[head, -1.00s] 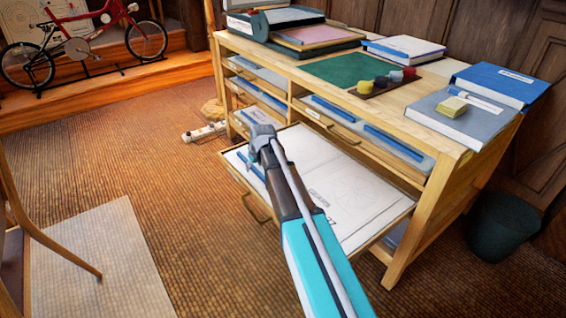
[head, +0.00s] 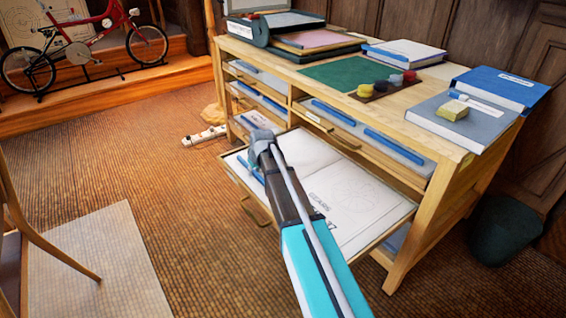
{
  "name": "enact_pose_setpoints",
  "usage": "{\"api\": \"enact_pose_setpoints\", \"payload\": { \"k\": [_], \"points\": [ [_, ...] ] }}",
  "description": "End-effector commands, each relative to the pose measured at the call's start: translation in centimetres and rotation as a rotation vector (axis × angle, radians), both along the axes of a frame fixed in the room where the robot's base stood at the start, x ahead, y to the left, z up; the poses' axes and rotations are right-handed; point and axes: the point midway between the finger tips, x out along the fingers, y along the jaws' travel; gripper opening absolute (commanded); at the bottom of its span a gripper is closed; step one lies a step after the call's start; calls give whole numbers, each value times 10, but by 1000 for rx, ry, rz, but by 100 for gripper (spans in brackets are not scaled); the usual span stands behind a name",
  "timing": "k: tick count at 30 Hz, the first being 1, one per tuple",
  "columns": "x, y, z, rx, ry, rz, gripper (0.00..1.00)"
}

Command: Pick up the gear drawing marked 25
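An open drawer (head: 376,240) of the wooden cabinet holds white drawing sheets (head: 362,208). The top sheet shows faint round gear lines and lettering that seems to read "GEARS". A dark figure beside my arm is partly covered, and I cannot read a full number or make out a 25. My gripper (head: 260,138) is over the drawer's back left part, with my arm crossing the sheets. Its fingers are too small and turned away to show whether they are open or hold paper.
Blue strips (head: 246,168) lie at the drawer's left side. Closed-in shelves with blue-edged folders (head: 394,146) sit above it. The cabinet top carries a green mat (head: 345,71), books (head: 460,118) and small pots (head: 380,84). A dark bin (head: 503,230) stands at right.

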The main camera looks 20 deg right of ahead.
Motion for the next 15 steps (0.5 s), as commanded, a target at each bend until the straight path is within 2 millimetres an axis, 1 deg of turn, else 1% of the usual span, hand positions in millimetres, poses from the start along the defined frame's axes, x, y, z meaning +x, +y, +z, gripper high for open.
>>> {"api": "enact_pose_setpoints", "payload": {
  "k": [1,3,15],
  "points": [
    [0,0,0,0,0,0,13],
    [0,0,0,0,0,0,0],
    [0,0,0,0,0,0,0]
  ]
}}
